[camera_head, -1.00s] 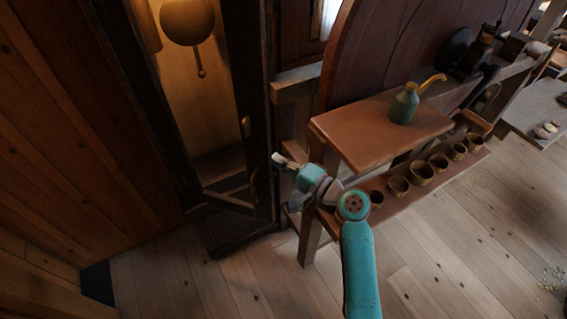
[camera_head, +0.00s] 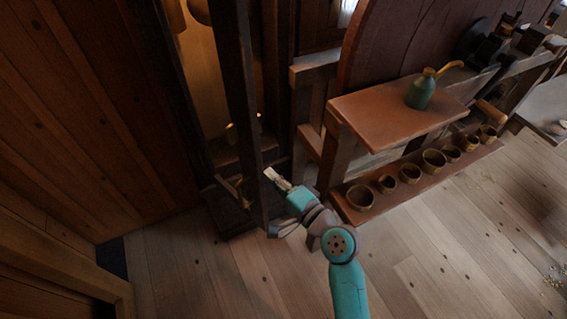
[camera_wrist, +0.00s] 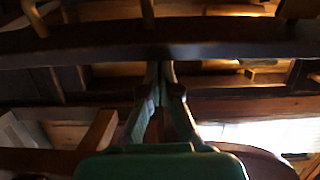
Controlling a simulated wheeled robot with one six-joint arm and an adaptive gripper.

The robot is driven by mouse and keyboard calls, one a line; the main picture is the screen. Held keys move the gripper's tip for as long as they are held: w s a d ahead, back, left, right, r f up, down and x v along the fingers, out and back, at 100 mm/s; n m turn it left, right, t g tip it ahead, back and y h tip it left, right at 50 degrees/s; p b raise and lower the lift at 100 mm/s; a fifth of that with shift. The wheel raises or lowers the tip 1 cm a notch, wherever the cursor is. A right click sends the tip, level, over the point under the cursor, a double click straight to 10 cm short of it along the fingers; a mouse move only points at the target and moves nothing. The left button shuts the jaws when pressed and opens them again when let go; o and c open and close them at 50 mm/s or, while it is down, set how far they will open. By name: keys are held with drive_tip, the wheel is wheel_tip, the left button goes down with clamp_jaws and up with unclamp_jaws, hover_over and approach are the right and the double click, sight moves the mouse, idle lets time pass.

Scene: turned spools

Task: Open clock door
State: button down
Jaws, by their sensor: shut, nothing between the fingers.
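The clock door (camera_head: 240,90) is a tall dark frame at the left of the head view. It stands ajar, its right edge apart from the dark clock case (camera_head: 272,60). The pendulum (camera_head: 198,10) is mostly cut off at the top.
Right of the clock stands a wooden bench with a reddish top (camera_head: 385,115), holding a green can (camera_head: 420,92). Its lower shelf (camera_head: 415,180) carries several brown cups and lies close to my arm. The plank floor (camera_head: 200,280) in front is clear.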

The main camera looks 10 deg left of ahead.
drive_tip(key=s+a, duration=1.3)
drive_tip(key=a, duration=0.1)
drive_tip(key=shift+a, duration=0.2)
drive_tip(key=v, duration=1.2)
